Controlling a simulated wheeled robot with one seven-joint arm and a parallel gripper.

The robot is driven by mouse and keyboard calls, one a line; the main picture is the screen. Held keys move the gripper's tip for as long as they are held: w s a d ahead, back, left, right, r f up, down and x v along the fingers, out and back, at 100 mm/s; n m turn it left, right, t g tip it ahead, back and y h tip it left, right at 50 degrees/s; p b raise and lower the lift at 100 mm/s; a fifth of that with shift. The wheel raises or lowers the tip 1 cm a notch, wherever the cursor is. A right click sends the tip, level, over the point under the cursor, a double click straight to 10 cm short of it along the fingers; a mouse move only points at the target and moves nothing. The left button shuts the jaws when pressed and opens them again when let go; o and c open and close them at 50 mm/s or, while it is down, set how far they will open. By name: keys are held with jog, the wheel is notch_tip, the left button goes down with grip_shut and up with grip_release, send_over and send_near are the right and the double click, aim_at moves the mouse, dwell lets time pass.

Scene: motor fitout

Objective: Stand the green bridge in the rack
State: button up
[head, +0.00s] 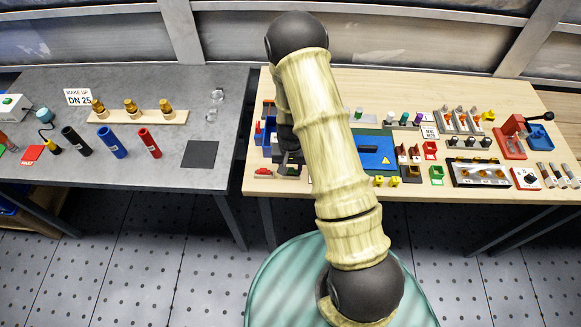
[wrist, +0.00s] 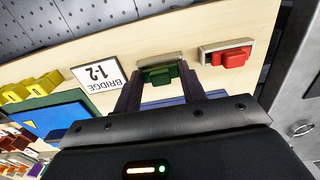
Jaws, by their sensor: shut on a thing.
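The green bridge (wrist: 157,76) is a small green block between my fingertips in the wrist view. A grey strip lies along its far side. My gripper (wrist: 160,80) is shut on it, one dark finger on each side. I cannot tell whether the bridge still touches the tabletop or the grey strip. In the head view my gripper (head: 287,158) is over the left front of the wooden table, and my arm hides most of that spot. I cannot make out the rack for certain; blue parts (head: 258,132) stand just left of my gripper.
A red bridge (wrist: 230,56) in a grey holder lies beside the green one. A white card reading BRIDGE 1-2 (wrist: 98,76) lies on the other side. A blue panel with a yellow triangle (head: 377,153) and several small parts fill the table to the right.

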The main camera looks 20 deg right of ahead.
aim_at(290, 170)
jog(key=shift+f, duration=0.4)
jog(key=o, duration=1)
jog(key=shift+o, duration=0.2)
jog(key=shift+r, duration=0.15)
notch_tip(290, 170, up, 17)
jog(key=b, duration=0.3)
jog(key=shift+r, duration=0.1)
